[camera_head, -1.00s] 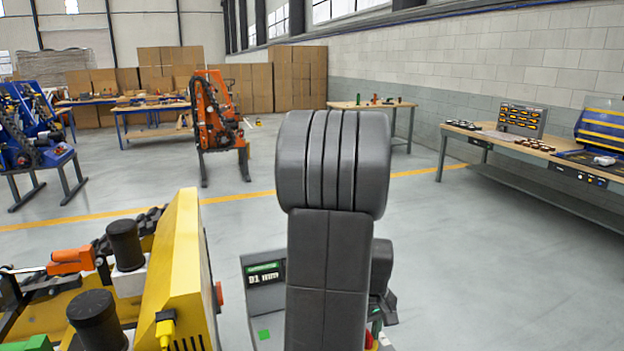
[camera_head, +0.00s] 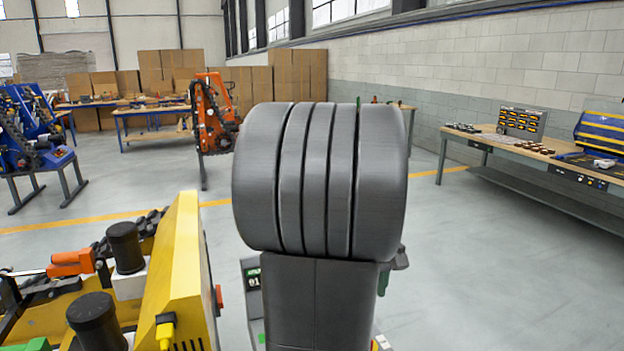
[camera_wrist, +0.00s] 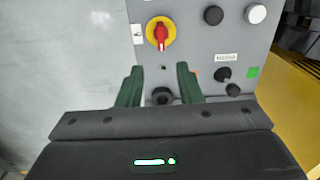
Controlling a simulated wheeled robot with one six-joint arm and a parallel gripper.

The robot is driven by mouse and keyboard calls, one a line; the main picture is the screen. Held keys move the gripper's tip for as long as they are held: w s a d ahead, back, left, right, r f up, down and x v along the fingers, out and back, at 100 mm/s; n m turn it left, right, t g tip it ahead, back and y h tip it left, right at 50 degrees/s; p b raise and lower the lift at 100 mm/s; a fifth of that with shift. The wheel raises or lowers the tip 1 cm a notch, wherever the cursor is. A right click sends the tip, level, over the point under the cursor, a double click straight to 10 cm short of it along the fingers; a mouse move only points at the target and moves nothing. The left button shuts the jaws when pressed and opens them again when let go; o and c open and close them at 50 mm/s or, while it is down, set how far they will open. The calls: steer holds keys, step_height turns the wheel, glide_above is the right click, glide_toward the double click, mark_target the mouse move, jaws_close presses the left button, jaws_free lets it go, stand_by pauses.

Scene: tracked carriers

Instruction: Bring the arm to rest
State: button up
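My gripper (camera_wrist: 158,88) shows in the wrist view with its two dark green fingers apart and nothing between them. Beyond the fingers is a grey control panel (camera_wrist: 195,50) with a red rotary switch on a yellow disc (camera_wrist: 160,34), black knobs (camera_wrist: 224,73) and a white button (camera_wrist: 256,13). The fingers are in front of the panel; I cannot tell whether they touch anything.
A yellow machine part (camera_head: 180,265) with black cylinders (camera_head: 97,318) stands close on the left. An orange carrier (camera_head: 212,115) and blue carriers (camera_head: 30,125) stand further back. A workbench (camera_head: 540,151) runs along the right wall. The floor (camera_head: 490,270) at right is clear.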

step_height(320, 180, down, 14)
steer(key=shift+r, duration=0.1)
steer(key=shift+m, duration=0.5)
steer(key=m, duration=0.3)
steer(key=shift+r+m+p, duration=0.1)
steer(key=shift+m+p, duration=0.25)
steer(key=shift+m, duration=0.05)
steer(key=shift+m+p, duration=0.35)
steer(key=shift+m, duration=2.05)
steer(key=shift+s, duration=0.1)
